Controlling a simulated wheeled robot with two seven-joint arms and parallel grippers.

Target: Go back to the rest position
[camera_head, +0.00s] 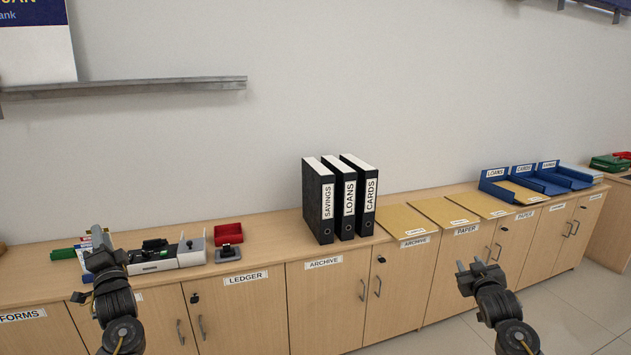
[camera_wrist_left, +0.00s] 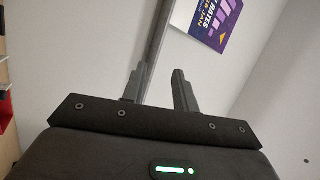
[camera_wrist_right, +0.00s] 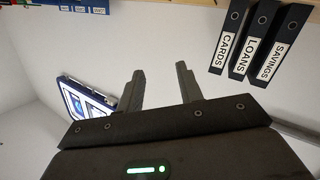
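My left gripper (camera_head: 88,284) is in front of the counter at the left in the head view. In the left wrist view its two fingers (camera_wrist_left: 160,88) stand apart with nothing between them. My right gripper (camera_head: 470,267) is in front of the cabinet doors right of centre in the head view. In the right wrist view its two fingers (camera_wrist_right: 161,88) are apart and empty. Both grippers are clear of the binders and trays.
Black binders (camera_head: 343,200) stand upright on the counter. Tan folders (camera_head: 444,211) lie to their right, with blue trays (camera_head: 527,182) beyond. A grey-white device (camera_head: 152,262), a stamp (camera_head: 228,253) and a red box (camera_head: 228,232) are at the left. A wall ledge (camera_head: 150,86) runs above.

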